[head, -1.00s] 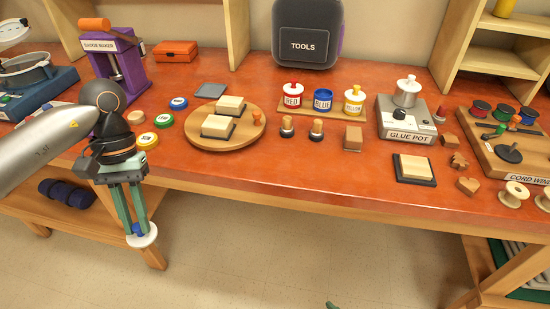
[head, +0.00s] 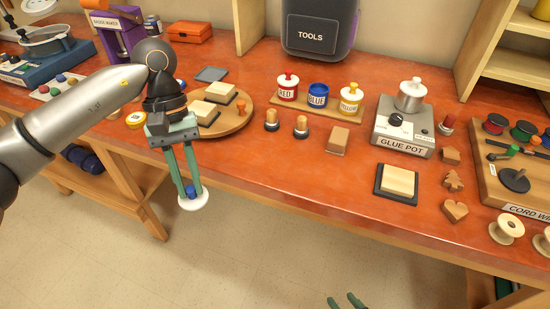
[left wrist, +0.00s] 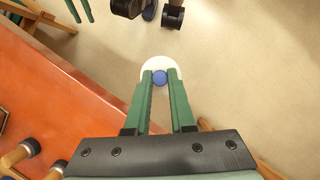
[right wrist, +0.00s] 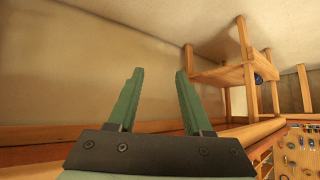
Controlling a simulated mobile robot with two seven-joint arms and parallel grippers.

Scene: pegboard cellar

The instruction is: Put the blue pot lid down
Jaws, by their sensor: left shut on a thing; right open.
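The blue pot lid is a white disc with a blue knob (head: 199,203); it also shows in the left wrist view (left wrist: 171,65). My left gripper (head: 191,190) is shut on its knob, pointing down. It holds the lid in the air in front of the bench's front edge, over the floor. The blue pot (head: 319,98) stands open-topped between the lidded red pot (head: 287,90) and yellow pot (head: 349,101) on a wooden tray (head: 371,104). My right gripper (head: 346,302) shows only its fingertips at the bottom edge; it is open and empty in the right wrist view (right wrist: 158,85).
A round board (head: 239,121) with blocks lies left of the tray. Two stamps (head: 272,120) and a wooden block (head: 338,140) stand in front of the tray. The glue pot (head: 404,132) is to the right. Bare orange bench top (head: 300,180) lies along the front.

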